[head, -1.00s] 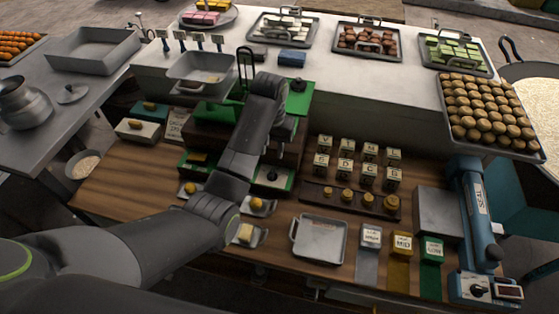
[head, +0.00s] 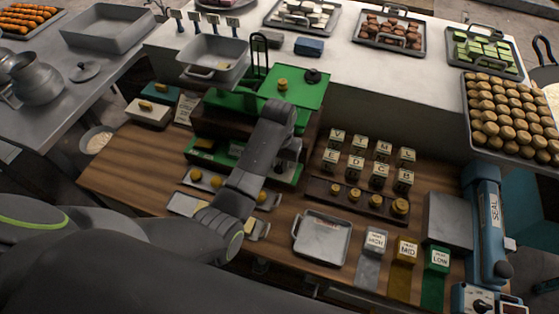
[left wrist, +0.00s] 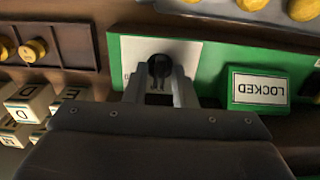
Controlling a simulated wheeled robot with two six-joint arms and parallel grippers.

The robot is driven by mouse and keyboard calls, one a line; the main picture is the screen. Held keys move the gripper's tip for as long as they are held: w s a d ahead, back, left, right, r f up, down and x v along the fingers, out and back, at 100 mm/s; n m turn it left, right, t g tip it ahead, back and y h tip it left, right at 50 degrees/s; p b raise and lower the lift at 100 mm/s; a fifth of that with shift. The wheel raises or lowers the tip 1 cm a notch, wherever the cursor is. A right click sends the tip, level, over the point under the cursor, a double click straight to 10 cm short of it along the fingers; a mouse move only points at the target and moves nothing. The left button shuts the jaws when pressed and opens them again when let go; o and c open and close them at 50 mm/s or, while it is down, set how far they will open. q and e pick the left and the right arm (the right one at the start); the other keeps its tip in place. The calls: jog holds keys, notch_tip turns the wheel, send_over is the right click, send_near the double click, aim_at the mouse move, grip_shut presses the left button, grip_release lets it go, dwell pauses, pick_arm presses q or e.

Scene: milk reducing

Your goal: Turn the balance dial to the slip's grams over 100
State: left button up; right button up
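The dial is a black knob (left wrist: 159,68) on a white plate (left wrist: 125,52) set in a green base, seen in the left wrist view. My left gripper (left wrist: 160,84) points at the knob, its fingers apart with the knob between their tips; contact is unclear. In the head view my left gripper (head: 287,150) hides most of the dial. The balance's green top (head: 300,92) bears a brass weight (head: 282,85); its grey pan (head: 213,58) is at the left. A pale written card (head: 184,110) stands left of the balance; its writing is too small to read.
A green LOCKED block (left wrist: 258,88) lies beside the dial. Lettered cubes (head: 380,150) and a rack of brass weights (head: 355,196) stand to the right. A grey tray (head: 322,238) and a blue sealer (head: 485,225) are farther right. Small dishes with yellow pieces lie in front.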

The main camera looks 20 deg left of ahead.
pick_arm(q)
grip_shut()
jog(key=shift+m, duration=1.1)
jog(key=m, duration=0.3)
jog(key=shift+m, duration=0.3)
jog(key=m, duration=0.4)
jog(key=shift+w+m, duration=0.1)
jog(key=shift+m, duration=0.9)
